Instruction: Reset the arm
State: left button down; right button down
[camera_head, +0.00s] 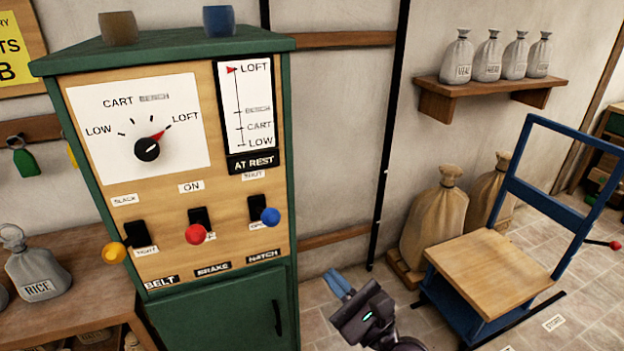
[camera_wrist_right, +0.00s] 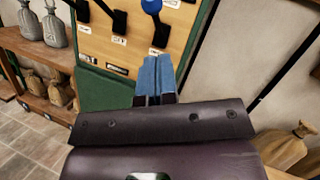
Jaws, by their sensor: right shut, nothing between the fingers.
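My right gripper (camera_head: 338,284) is in the lower middle of the head view, to the right of the green control cabinet (camera_head: 215,312) and apart from it. Its blue fingers are together and empty; they also show in the right wrist view (camera_wrist_right: 157,78), in front of the cabinet's panel. The panel carries a dial (camera_head: 147,148) with its red pointer toward LOFT, and a yellow belt knob (camera_head: 114,252), a red brake knob (camera_head: 196,234) and a blue hatch knob (camera_head: 270,216). A gauge (camera_head: 247,115) has its red marker at LOFT, above an AT REST sign. My left gripper is not in view.
A blue cart (camera_head: 490,262) with a wooden deck stands at the right. Two large sacks (camera_head: 434,222) stand behind it. A wall shelf (camera_head: 490,92) holds several small sacks. A bench (camera_head: 75,290) with a RICE sack (camera_head: 38,270) is at the left.

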jog(key=s+d+f+n+g+h, duration=0.2)
jog(key=d+f+n+h, duration=0.75)
jog(key=n, duration=1.55)
jog(key=s+d+f+g+h, duration=0.3)
jog(key=s+d+f, duration=0.8)
jog(key=s+f, duration=0.2)
notch_tip(320, 180, down, 2)
jog(key=shift+s+d+f+m, duration=0.15)
jog(key=shift+s+d+m, duration=0.1)
jog(key=shift+s+m, duration=0.1)
jog(key=shift+h, duration=0.25)
